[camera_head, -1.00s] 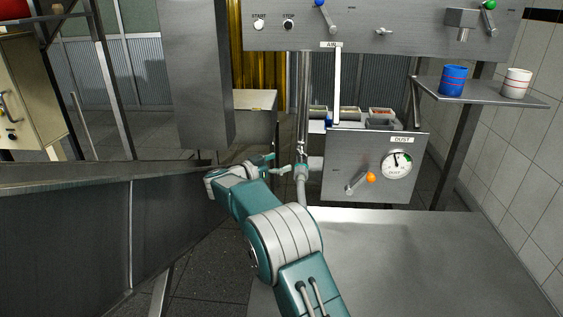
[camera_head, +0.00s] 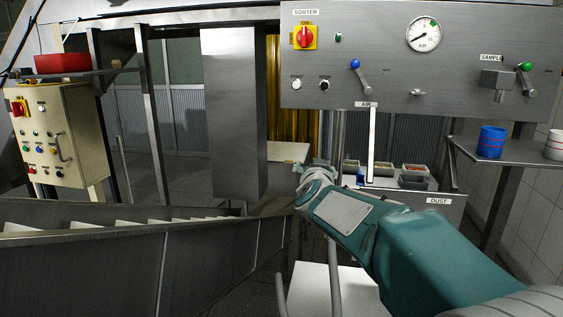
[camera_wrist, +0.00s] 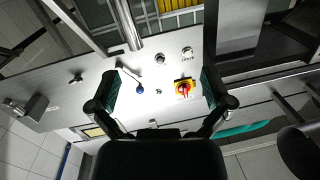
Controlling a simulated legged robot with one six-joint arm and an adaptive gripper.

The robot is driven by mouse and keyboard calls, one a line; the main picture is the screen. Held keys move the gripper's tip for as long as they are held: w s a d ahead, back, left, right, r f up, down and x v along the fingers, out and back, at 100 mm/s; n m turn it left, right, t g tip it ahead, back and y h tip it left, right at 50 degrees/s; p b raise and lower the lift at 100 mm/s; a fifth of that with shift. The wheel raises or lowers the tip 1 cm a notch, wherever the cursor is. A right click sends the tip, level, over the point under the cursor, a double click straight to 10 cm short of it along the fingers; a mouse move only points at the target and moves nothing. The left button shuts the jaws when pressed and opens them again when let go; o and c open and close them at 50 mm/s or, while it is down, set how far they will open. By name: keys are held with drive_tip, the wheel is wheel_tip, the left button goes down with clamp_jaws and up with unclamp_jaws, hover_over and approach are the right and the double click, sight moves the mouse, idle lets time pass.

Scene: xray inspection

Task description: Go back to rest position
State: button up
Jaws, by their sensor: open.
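My gripper (camera_wrist: 160,92) is open and empty in the wrist view, its two fingers spread apart in front of the sorter control panel (camera_wrist: 70,90). In the head view my arm reaches in from the lower right, and its gripper end near the yellow curtain is mostly hidden behind the wrist. The grey panel (camera_head: 450,75) shows a red and yellow sorter switch (camera_head: 305,37), an air gauge (camera_head: 423,34), a blue-knobbed lever (camera_head: 360,77) and a green-knobbed sample lever (camera_head: 527,78). The same switch (camera_wrist: 183,88) and blue lever (camera_wrist: 133,76) show between the fingers.
A metal chute (camera_head: 130,265) fills the lower left. A cream control box (camera_head: 62,138) stands behind it. A shelf (camera_head: 510,153) at right holds a blue cup (camera_head: 491,142) and a white cup (camera_head: 554,145). Small sample trays (camera_head: 414,170) sit behind my arm.

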drive_tip(key=s+d+f+n+g, duration=0.1)
drive_tip(key=s+f+g, duration=0.3)
drive_tip(key=s, duration=0.9)
drive_tip(key=s+d+f+g, duration=0.4)
drive_tip(key=s+f, duration=0.3)
drive_tip(key=s, duration=0.6)
drive_tip(key=s+d+f+n+g+y, duration=0.1)
drive_tip(key=s+f, duration=0.5)
drive_tip(key=s, duration=0.7)
drive_tip(key=d+g, duration=0.1)
drive_tip(key=g, duration=0.1)
drive_tip(key=shift+s+d+f+n+g, duration=0.15)
drive_tip(key=shift+s+d+n+g, duration=0.15)
drive_tip(key=shift+g, duration=0.1)
